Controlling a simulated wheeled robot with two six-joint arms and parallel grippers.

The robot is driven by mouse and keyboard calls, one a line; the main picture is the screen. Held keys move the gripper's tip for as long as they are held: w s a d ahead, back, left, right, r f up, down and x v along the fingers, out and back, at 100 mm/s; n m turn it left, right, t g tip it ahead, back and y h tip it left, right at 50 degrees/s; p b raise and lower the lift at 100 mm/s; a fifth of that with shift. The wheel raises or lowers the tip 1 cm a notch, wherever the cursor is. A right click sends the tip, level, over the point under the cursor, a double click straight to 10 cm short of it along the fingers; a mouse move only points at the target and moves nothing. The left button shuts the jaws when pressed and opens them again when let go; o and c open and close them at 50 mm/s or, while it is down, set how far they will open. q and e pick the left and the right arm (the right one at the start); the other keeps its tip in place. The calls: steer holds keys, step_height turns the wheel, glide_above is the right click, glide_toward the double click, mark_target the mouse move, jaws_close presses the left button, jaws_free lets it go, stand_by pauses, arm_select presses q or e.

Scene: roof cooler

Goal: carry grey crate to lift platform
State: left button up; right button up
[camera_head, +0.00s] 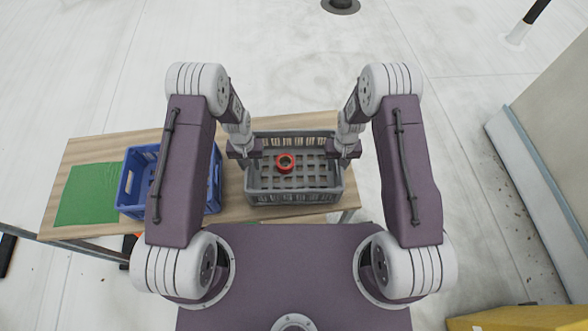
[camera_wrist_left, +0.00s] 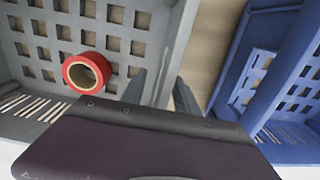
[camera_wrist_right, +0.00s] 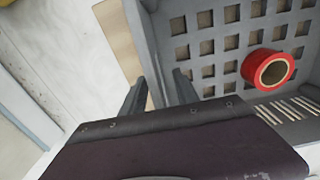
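The grey crate (camera_head: 293,196) sits upright on the right part of a wooden table, with a red ring-shaped roll (camera_head: 285,163) inside it. My left gripper (camera_head: 244,150) is at the crate's left wall, and my right gripper (camera_head: 345,150) is at its right wall. In the left wrist view, the fingers (camera_wrist_left: 168,84) stand on both sides of the crate wall, which fills the gap. In the right wrist view, the fingers (camera_wrist_right: 158,84) straddle the opposite wall the same way. The finger bases are hidden by the gripper bodies. I cannot make out a lift platform.
A blue crate (camera_head: 131,187) stands left of the grey crate on the wooden table (camera_head: 90,151), with a narrow gap between. A green mat (camera_head: 88,195) lies at the table's left end. Pale floor (camera_head: 460,150) is open on the right, before a wall. A yellow object (camera_head: 525,320) is at bottom right.

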arm_select(q)
steer(key=shift+f, duration=0.25)
arm_select(e)
steer(key=shift+f, duration=0.2)
arm_select(q)
steer(key=shift+s, duration=0.15)
arm_select(e)
steer(key=shift+s, duration=0.1)
arm_select(q)
jaws_close()
arm_select(e)
jaws_close()
arm_select(q)
steer(key=shift+r, duration=0.1)
stand_by(0.6)
